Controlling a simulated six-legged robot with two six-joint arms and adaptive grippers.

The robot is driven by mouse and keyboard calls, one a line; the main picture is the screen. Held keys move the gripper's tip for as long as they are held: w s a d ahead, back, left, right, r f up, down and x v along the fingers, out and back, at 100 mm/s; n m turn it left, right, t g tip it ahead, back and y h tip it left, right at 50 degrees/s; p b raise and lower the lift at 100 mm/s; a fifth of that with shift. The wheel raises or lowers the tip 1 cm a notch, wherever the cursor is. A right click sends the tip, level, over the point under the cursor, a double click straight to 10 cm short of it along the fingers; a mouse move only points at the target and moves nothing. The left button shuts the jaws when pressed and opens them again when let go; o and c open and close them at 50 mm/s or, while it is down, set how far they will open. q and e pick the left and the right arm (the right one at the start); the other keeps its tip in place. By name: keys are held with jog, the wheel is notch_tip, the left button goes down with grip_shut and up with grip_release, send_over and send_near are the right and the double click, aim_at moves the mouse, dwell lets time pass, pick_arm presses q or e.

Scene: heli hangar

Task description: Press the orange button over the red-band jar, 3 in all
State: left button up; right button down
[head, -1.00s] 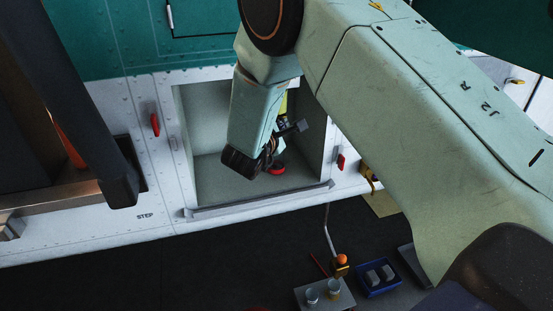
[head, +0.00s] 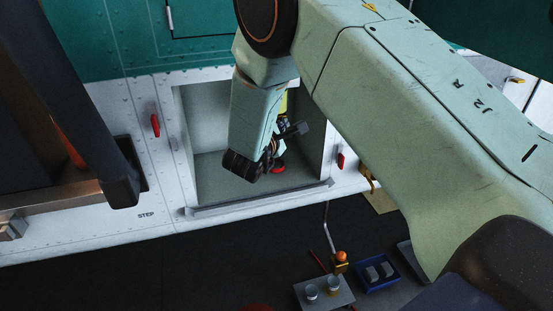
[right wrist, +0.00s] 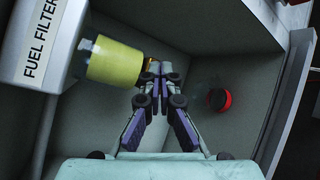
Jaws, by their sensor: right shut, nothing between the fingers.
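The orange button (head: 341,256) sits on a small brass-yellow block at the lower end of a thin bent pipe, below the white fuselage side. Two small pale jars (head: 311,291) (head: 334,284) stand on a grey tray (head: 343,299) just below it; I cannot make out a red band on either. My right gripper (head: 268,156) is inside the square recess in the fuselage, up and left of the button and well apart from it. In the right wrist view the gripper (right wrist: 156,72) is shut and empty, its tips close to a yellow cylinder. My left gripper is not in view.
The recess (head: 205,130) holds a red knob (head: 278,169), also in the right wrist view (right wrist: 220,99), and a yellow cylinder (right wrist: 116,62) under a "FUEL FILTER" housing (right wrist: 42,40). A blue bin (head: 379,273) with grey pieces stands right of the tray.

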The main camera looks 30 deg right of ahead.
jog(key=s+p, duration=0.1)
jog(key=s, duration=0.1)
jog(key=s+a+p, duration=0.1)
jog(key=s, duration=0.2)
jog(key=shift+s+a+f+p, duration=0.1)
jog(key=shift+f+p, duration=0.05)
jog(key=shift+p, duration=0.25)
jog(key=shift+s, duration=0.15)
dwell(0.4)
dwell(0.6)
dwell(0.5)
